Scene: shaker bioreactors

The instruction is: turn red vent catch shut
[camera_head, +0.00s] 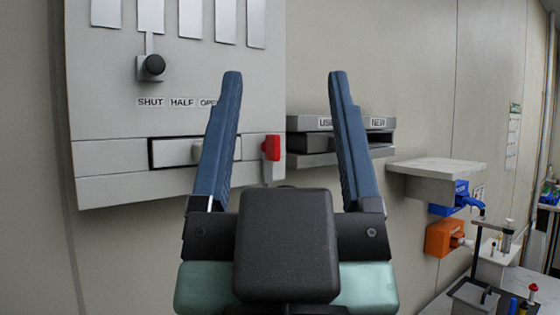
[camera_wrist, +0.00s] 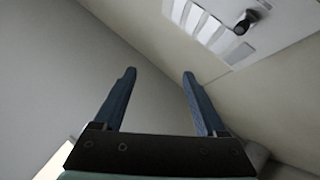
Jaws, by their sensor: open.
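The red vent catch (camera_head: 271,147) is on the lower right of a grey wall panel (camera_head: 110,168) in the head view, just right of a black-edged slot with a light handle (camera_head: 178,152). My gripper (camera_head: 284,76) is open and empty, its two blue fingers pointing up. In the picture the catch lies between the fingers, but the gripper appears nearer to the camera and apart from it. The wrist view shows the open gripper (camera_wrist: 160,72) and part of the panel with its black knob (camera_wrist: 245,21); the red catch is not visible there.
A black knob (camera_head: 153,66) sits above the SHUT, HALF and OPEN labels. Right of the panel are a grey slotted holder (camera_head: 305,160) marked NEW, a small shelf (camera_head: 437,167), and an orange box (camera_head: 443,238). A bench with lab items stands at the lower right.

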